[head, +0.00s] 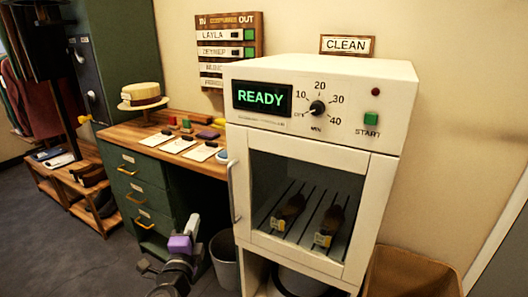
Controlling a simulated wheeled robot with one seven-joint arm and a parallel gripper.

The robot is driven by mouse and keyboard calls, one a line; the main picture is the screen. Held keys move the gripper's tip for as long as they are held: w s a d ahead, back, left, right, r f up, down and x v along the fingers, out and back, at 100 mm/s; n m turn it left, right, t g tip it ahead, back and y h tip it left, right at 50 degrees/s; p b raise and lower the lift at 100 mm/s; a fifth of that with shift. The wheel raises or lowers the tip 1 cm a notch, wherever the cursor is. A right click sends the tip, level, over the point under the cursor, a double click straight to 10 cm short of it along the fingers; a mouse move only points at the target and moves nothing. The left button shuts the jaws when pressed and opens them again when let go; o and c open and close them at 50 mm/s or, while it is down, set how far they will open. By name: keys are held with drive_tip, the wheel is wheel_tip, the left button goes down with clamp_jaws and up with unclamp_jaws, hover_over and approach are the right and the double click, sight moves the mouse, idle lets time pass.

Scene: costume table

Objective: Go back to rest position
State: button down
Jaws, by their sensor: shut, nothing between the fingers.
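My gripper (192,224) shows at the lower middle, at the top of my grey and black arm with a purple part on it. It is shut and holds nothing.
The white cabinet (308,135) reads READY; its glass door is closed, with two brown shoes (289,211) inside. A grey bin (224,257) stands beside it. The green desk (135,181) holds cards and a straw hat (140,95). Grey floor (50,230) is open at left.

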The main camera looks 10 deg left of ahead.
wheel_tip(320, 180, up, 5)
drive_tip(key=t, duration=0.1)
drive_tip(key=s+d+r+n+t+y, duration=0.1)
drive_tip(key=s+d+n+t+y, duration=0.1)
drive_tip(key=d+n, duration=0.55)
drive_tip(key=s+d+f+n+y, duration=0.1)
drive_tip(key=s+d+f+n, duration=0.2)
drive_tip(key=s+d, duration=0.6)
drive_tip(key=s+d+f+n+g, duration=0.1)
drive_tip(key=s+d+f+n, duration=0.2)
drive_tip(key=s+d, duration=0.5)
drive_tip(key=s+d+f+n+y, duration=0.15)
drive_tip(key=s+d+n, duration=0.35)
drive_tip(key=d, duration=0.7)
drive_tip(key=s+d+f+m+g+h, duration=0.1)
drive_tip(key=s+d+g+h, duration=0.3)
drive_tip(key=s, duration=1)
drive_tip(key=s+d+m+g+h, duration=0.1)
drive_tip(key=s+d+m+h, duration=0.15)
drive_tip(key=s+d, duration=0.8)
drive_tip(key=s+a+r+p, duration=0.1)
drive_tip(key=a+r+p, duration=0.1)
drive_tip(key=r+p, duration=0.4)
drive_tip(key=s+a+r+p, duration=0.2)
drive_tip(key=r+p, duration=0.4)
drive_tip(key=shift+n+h, duration=0.4)
